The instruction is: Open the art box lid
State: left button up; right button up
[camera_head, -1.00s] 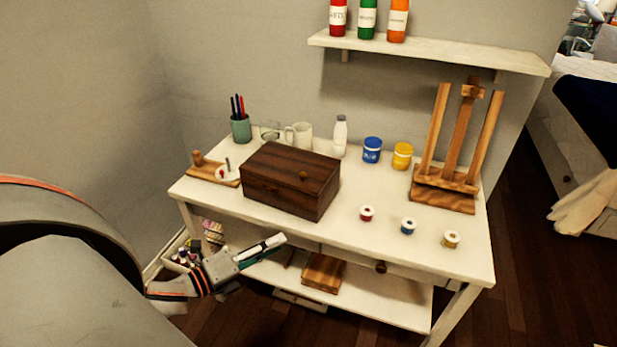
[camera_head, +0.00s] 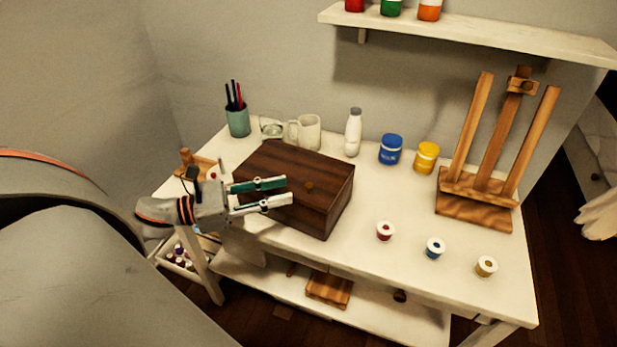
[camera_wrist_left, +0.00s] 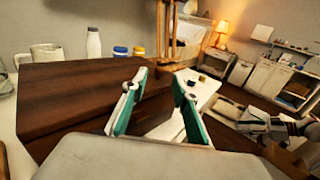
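The art box (camera_head: 300,165) is dark brown wood and sits on the white table with its lid shut.
A pen cup (camera_head: 238,122), a mug (camera_head: 308,132) and a white bottle (camera_head: 353,132) stand behind the box. Blue (camera_head: 390,150) and yellow (camera_head: 426,157) jars and a wooden easel (camera_head: 475,205) stand to the right. Small spools lie near the front.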

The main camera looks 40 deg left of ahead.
aim_at(309, 185)
pick_arm(q)
jog(key=shift+b+x, duration=0.3)
jog(key=shift+x, duration=3.5)
grip_shut()
